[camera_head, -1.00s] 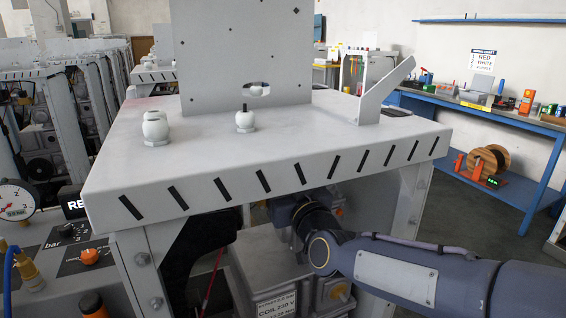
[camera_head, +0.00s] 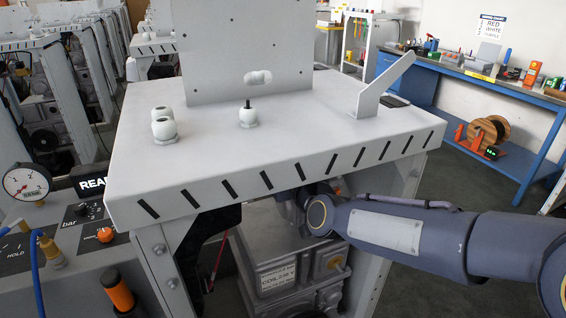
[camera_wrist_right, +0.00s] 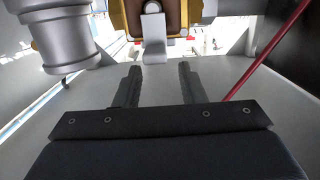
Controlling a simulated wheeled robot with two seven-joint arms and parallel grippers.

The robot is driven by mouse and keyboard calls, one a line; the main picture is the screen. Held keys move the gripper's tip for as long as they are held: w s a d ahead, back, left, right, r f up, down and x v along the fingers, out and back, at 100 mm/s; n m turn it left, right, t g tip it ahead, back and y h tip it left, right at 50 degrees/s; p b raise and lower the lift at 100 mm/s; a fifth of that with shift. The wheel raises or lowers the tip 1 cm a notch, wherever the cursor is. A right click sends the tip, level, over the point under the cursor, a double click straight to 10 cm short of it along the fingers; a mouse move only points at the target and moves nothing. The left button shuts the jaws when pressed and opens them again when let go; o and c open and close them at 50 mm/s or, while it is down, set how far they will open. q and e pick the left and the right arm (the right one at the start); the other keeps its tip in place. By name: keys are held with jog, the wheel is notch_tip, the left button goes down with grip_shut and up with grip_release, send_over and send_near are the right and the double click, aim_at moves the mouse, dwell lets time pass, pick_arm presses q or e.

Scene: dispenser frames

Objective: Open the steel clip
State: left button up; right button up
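In the right wrist view a pale metal tab (camera_wrist_right: 154,35), which looks like the steel clip, hangs in front of a brown and yellow framed part at the top. My right gripper (camera_wrist_right: 158,70) is open and empty. Its two dark fingers point towards the tab, with a gap between them, and the tab's lower end lies just beyond the fingertips. I cannot tell the exact distance. In the head view my right arm (camera_head: 390,232) reaches in from the right under the white tabletop, and its gripper is hidden there. My left gripper is not in view.
The white tabletop (camera_head: 300,125) with black slanted marks overhangs my right arm. A grey machine box (camera_head: 280,275) stands beneath it. In the wrist view a grey cylinder (camera_wrist_right: 62,45) is at left and a red rod (camera_wrist_right: 268,50) at right. A pressure gauge (camera_head: 27,182) stands left.

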jog(key=p+v, duration=0.1)
jog(key=v, duration=0.6)
jog(key=shift+s+p, duration=0.3)
jog(key=shift+s, duration=0.1)
jog(key=shift+d, duration=0.1)
